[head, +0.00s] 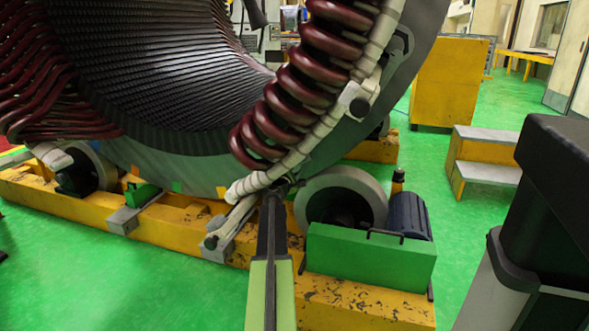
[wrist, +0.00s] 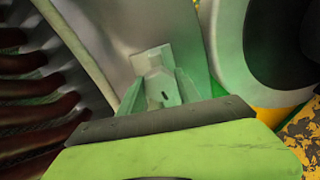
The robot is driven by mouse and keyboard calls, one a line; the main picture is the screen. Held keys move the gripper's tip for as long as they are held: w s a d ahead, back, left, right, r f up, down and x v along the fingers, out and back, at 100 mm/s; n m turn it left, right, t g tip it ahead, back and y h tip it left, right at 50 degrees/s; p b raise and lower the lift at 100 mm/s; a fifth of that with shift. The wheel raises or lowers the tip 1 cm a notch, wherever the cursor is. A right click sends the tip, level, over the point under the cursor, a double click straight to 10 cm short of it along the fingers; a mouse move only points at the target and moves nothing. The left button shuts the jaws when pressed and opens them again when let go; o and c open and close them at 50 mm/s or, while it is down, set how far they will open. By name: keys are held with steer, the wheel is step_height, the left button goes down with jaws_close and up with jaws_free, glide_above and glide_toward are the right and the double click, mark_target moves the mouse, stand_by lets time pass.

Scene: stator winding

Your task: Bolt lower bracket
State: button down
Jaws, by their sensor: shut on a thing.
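The stator (head: 150,60) is a large ring with dark red coils and a white-wrapped support ring (head: 315,145). My gripper (head: 275,188) reaches up to the ring's lower edge in the head view; its tip is small and dark there. In the wrist view a pale grey-green bracket-like piece (wrist: 162,88) with a small dark slot is at the middle, against the grey stator face (wrist: 125,25). My gripper is shut on this piece. Whether the piece touches the stator face, and whether any bolt is in it, I cannot tell.
A grey roller (head: 368,190) with a green housing (head: 370,258) and a dark blue motor (head: 408,216) stands just right of my arm. The yellow base beam (head: 85,200) runs below the stator. Yellow steps (head: 487,160) stand at right. Green floor is clear at lower left.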

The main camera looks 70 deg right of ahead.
steer(key=m, duration=1.4)
steer(key=shift+s, duration=0.15)
steer(key=shift+m, duration=0.3)
steer(key=c, duration=0.8)
jaws_free()
steer(key=shift+c, duration=0.2)
steer(key=a, duration=1.7)
steer(key=shift+s+a, duration=0.15)
steer(key=shift+s, duration=0.3)
